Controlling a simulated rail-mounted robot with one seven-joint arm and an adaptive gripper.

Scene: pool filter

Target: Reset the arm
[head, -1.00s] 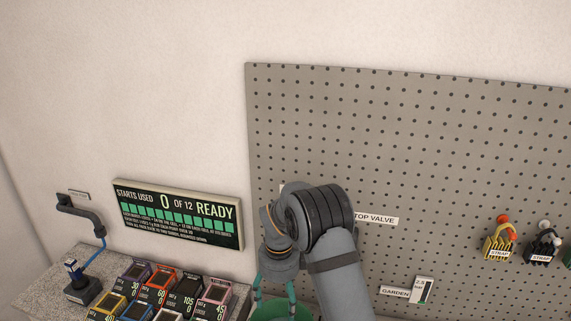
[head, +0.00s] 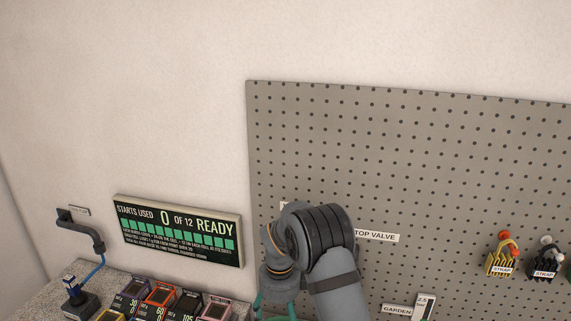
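My grey arm (head: 325,243) rises from the bottom edge, bent at a dark banded joint in front of the pegboard. Its end points down toward the bottom edge, left of the joint. Teal parts (head: 259,304) show just below the arm's end; I cannot tell whether they are my gripper's fingers or part of something else. No clear fingertips show, so I cannot tell whether my gripper is open or shut, or whether it holds anything.
A pegboard (head: 420,170) covers the wall on the right, with a partly hidden "TOP VALVE" label (head: 376,236) and two strap holders, yellow (head: 502,257) and black (head: 545,262). A sign (head: 177,231) reads 0 of 12, ready. Several coloured timers (head: 160,295) crowd the speckled counter (head: 42,300).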

